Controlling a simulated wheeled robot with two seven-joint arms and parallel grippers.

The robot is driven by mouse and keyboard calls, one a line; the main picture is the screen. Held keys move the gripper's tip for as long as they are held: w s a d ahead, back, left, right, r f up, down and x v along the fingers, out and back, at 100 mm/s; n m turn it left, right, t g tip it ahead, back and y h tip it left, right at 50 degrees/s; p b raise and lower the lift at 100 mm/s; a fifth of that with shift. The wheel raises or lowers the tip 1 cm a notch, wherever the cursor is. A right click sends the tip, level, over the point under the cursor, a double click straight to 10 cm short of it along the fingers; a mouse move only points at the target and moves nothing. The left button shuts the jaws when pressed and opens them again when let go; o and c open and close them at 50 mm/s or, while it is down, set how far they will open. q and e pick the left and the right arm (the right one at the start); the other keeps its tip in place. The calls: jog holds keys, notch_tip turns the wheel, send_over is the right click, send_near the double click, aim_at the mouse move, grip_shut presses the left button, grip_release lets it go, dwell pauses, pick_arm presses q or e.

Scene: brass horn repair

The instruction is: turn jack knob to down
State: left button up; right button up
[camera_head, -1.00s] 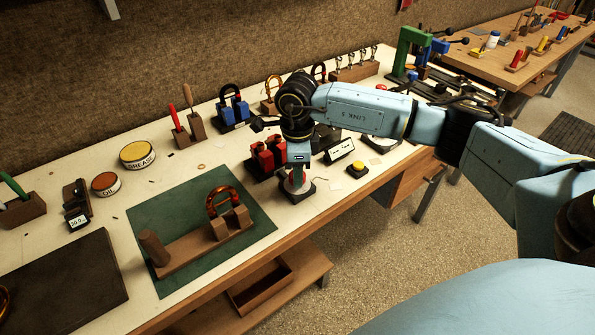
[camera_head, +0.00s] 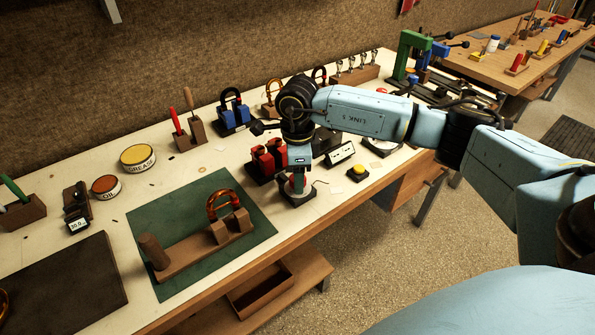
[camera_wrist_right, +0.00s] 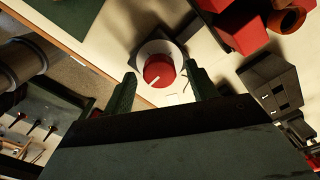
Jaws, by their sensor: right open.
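The jack knob (camera_wrist_right: 158,70) is a red round knob with a white pointer line, on a white disc over a dark square base. In the right wrist view the line points toward the lower left. In the head view its dark base (camera_head: 297,199) stands near the bench's front edge, with the knob mostly hidden by my right gripper. My right gripper (camera_wrist_right: 161,72) is open and points down over it. Its two dark green fingers lie on either side of the knob; contact is not clear. My left gripper is not in view.
Red blocks (camera_head: 266,160) stand close beside the knob, to its left. A yellow button (camera_head: 358,172) and a small panel with a white face (camera_head: 340,153) are to its right. A green mat (camera_head: 180,270) with a wooden horn stand (camera_head: 205,250) lies to the left.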

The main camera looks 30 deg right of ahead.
notch_tip(320, 180, up, 13)
jog(key=shift+r, duration=0.2)
dwell(0.3)
dwell(0.3)
